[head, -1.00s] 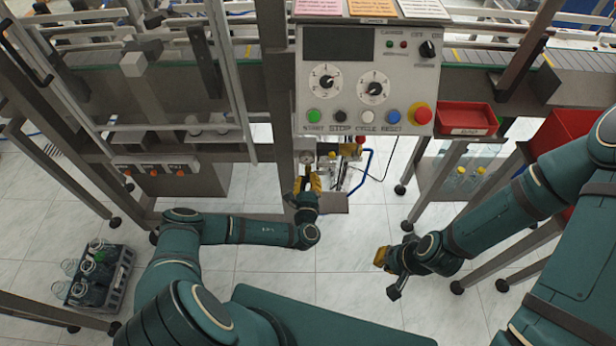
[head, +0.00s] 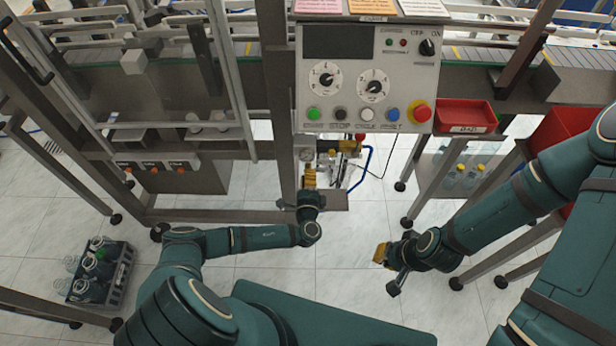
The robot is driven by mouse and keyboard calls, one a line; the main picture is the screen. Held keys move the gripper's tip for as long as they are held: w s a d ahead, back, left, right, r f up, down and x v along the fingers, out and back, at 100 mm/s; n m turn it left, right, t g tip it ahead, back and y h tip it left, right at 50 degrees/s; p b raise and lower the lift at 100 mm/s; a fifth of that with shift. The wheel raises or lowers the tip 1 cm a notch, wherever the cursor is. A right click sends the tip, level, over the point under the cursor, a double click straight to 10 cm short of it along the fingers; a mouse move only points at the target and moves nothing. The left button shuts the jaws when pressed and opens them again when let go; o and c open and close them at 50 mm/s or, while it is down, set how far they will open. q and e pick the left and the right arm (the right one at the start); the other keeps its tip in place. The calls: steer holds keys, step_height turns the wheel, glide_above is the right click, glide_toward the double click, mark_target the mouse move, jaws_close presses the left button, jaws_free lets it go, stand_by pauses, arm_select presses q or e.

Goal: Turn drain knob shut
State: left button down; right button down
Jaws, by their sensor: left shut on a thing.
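My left gripper (head: 309,174) points up beneath the control panel, with its yellow fingers just under a small round gauge (head: 307,155) of the air fittings. It is shut on the drain knob, which its fingers hide, so the knob's turn angle cannot be read. My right gripper (head: 381,253) hangs low over the floor to the right, away from the fittings. Its yellow fingers are too small to tell whether they are open.
The control panel (head: 355,95) with dials and coloured buttons overhangs the fittings. A grey post (head: 284,130) stands close left of my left gripper. A blue hose (head: 363,170) hangs to the right. A red bin (head: 465,116) sits right of the panel. Floor between my grippers is clear.

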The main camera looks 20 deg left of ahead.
arm_select(q)
steer(key=shift+n, duration=0.5)
steer(key=c, duration=0.8)
jaws_free()
steer(key=v, duration=1.2)
steer(key=shift+f, duration=0.1)
